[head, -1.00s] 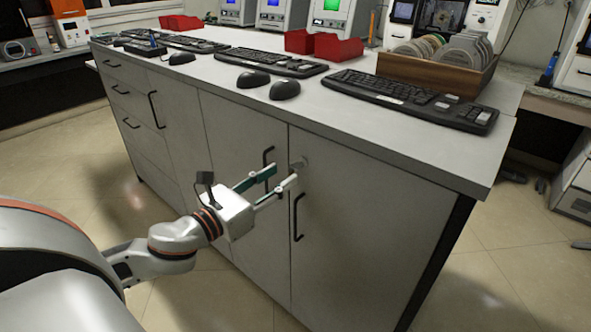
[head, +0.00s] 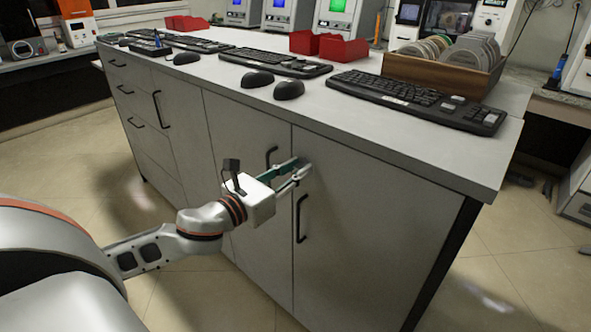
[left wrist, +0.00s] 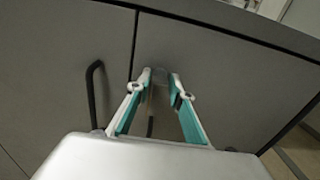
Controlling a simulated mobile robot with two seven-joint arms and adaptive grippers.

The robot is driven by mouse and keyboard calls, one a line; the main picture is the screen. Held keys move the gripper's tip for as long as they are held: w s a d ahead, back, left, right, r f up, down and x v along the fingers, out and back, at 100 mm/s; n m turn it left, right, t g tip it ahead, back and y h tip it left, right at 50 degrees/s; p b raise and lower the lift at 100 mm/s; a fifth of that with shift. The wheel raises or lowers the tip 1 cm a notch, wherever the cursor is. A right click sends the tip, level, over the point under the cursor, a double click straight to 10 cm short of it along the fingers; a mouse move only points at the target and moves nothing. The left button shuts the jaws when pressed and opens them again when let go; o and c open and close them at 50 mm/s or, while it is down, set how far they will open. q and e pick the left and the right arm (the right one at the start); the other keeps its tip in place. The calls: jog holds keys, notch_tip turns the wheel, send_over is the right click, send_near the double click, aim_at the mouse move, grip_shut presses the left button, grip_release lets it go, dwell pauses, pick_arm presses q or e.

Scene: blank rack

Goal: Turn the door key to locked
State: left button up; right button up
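The door key, a small grey shape (left wrist: 160,74), sits near the top of the right cabinet door (head: 365,225), beside the seam between the doors. In the left wrist view it shows between my left fingertips. In the head view the fingers mostly hide it, so I cannot tell its turn angle. My left gripper (head: 302,165) reaches the door front with its two green-and-grey fingers apart, one on each side of the key; it also shows in the left wrist view (left wrist: 161,78). I cannot see clear contact with the key. My right gripper is not in view.
Black bar handles on the left door (head: 268,160) and right door (head: 300,218) stick out close to my left gripper. The counter top (head: 400,140) overhangs above, with keyboards, mice, red bins (head: 338,48) and a wooden rack (head: 440,72). The floor in front is clear.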

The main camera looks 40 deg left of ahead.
pick_arm(q)
grip_shut()
